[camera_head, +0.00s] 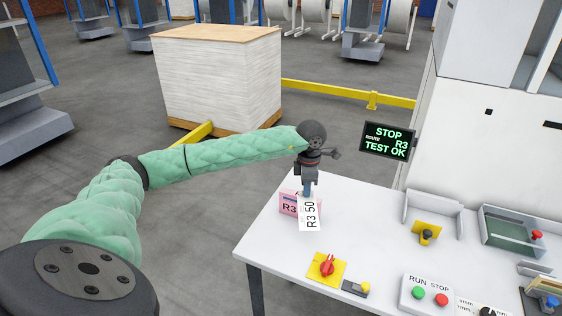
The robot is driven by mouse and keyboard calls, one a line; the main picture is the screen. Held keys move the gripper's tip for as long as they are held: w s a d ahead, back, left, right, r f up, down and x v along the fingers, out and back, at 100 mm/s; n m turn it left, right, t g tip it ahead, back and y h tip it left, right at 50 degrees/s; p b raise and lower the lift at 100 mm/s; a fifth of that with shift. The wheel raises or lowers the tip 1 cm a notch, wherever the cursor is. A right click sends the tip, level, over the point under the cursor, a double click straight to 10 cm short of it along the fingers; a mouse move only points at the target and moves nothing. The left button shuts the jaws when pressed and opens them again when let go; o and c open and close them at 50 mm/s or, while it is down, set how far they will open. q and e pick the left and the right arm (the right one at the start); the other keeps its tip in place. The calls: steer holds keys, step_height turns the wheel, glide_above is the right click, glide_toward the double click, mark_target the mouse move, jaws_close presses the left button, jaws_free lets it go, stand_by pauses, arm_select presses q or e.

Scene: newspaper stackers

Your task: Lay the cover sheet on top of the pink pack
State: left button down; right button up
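The pink pack (286,208), marked R3, sits near the left edge of the white table. The white cover sheet (309,216), printed R3 50, hides the right part of the pack from this view. My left gripper (307,193) points down and is shut on the upper end of the sheet. I cannot tell whether the sheet touches the pack. My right gripper is out of view.
On the table (372,229) are a red knob on a yellow plate (326,268), a RUN/STOP box (428,294) and an empty-looking white holder (432,212). A dark sign (387,141) reads STOP, ROUTE R3, TEST OK. A paper stack (217,80) stands behind.

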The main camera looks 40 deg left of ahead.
arm_select(q)
steer(key=a+r+n+p, duration=0.2)
steer(key=a+r+n, duration=0.1)
steer(key=a+n, duration=0.8)
steer(key=shift+w+r+n+p, duration=0.3)
steer(key=shift+w+n, duration=0.15)
steer(key=shift+n, duration=0.65)
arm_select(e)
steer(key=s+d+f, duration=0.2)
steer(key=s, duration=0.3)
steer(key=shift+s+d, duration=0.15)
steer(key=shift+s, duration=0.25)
